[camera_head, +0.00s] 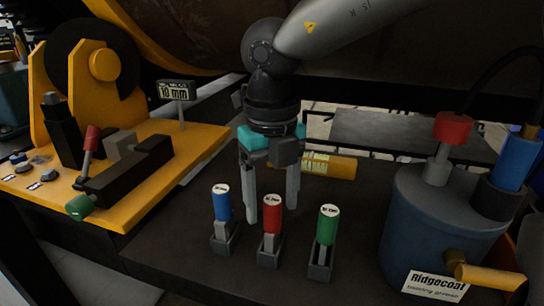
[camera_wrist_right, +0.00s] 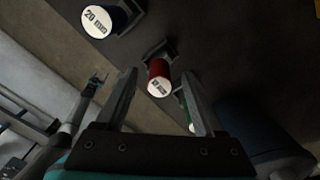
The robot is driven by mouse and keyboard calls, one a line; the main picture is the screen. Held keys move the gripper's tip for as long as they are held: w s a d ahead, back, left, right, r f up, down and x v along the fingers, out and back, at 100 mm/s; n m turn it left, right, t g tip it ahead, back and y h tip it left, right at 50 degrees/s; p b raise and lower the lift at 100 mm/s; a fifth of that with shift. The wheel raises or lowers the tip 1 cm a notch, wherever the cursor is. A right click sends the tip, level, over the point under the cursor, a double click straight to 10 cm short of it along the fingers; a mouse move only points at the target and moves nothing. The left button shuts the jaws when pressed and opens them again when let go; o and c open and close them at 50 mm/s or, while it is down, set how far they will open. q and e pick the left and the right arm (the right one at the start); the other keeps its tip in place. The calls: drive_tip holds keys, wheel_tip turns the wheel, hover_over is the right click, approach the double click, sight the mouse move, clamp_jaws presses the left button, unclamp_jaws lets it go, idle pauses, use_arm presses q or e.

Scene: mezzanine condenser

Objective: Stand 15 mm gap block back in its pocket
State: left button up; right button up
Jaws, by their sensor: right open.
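Three gap blocks with coloured round grips and grey feet stand in a row in small grey pockets on the dark bench: blue (camera_head: 221,205), red (camera_head: 272,215) and green (camera_head: 327,225). In the right wrist view the blue one (camera_wrist_right: 99,19) reads 20 mm. The red one (camera_wrist_right: 158,80) has a label too small to read surely, so I cannot tell which is 15 mm. My right gripper (camera_head: 271,210) is open, pointing down, its fingers at and behind the red block. In the wrist view the red block shows between the fingers (camera_wrist_right: 160,85).
A blue grease pot (camera_head: 430,225) labelled Ridgecoat stands right of the pockets. A yellow machine bed (camera_head: 150,195) with a black fixture (camera_head: 125,172) and a 10 mm sign (camera_head: 176,91) is on the left. A yellow cylinder (camera_head: 335,166) lies behind my gripper.

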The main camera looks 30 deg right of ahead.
wheel_tip(320, 180, up, 14)
idle(0.3)
drive_tip(key=shift+r, duration=0.1)
